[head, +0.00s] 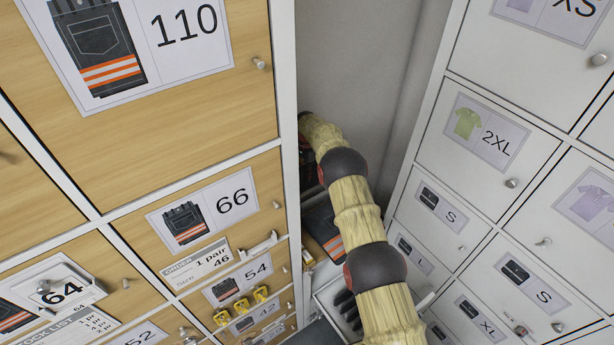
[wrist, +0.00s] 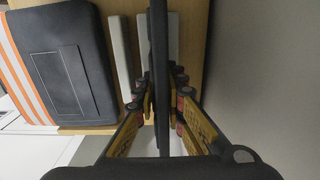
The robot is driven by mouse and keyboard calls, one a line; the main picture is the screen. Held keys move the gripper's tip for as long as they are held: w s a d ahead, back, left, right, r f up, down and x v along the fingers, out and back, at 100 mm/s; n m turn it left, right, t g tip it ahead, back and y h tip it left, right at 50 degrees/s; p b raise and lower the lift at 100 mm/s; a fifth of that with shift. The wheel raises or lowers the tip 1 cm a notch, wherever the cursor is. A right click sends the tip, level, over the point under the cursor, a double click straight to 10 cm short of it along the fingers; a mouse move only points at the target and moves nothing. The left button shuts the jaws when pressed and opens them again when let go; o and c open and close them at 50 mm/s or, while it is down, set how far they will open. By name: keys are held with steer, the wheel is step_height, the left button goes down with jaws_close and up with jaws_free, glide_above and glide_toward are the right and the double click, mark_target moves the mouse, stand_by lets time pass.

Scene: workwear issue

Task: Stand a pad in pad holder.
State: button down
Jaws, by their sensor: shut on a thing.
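My gripper (wrist: 163,100) is shut on a thin dark pad (wrist: 159,40), seen edge-on in the wrist view, with a yellow-and-black finger on each side. Two pale grey bars, which look like the pad holder (wrist: 120,55), lie on a wooden surface beyond the fingers.
Folded dark trousers with orange stripes (wrist: 70,80) lie left of the holder. A grey wall (wrist: 265,60) is close on the right. In the head view, a wood-fronted cabinet (head: 200,140) and white lockers (head: 480,190) flank my arm. An open tray (head: 330,292) holds black gloves.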

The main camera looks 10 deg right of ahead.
mark_target(306, 166)
steer(key=shift+f+b, duration=1.75)
steer(key=shift+f, duration=0.6)
steer(key=c, duration=1.8)
jaws_free()
steer(key=shift+o, duration=0.2)
step_height(306, 166, up, 12)
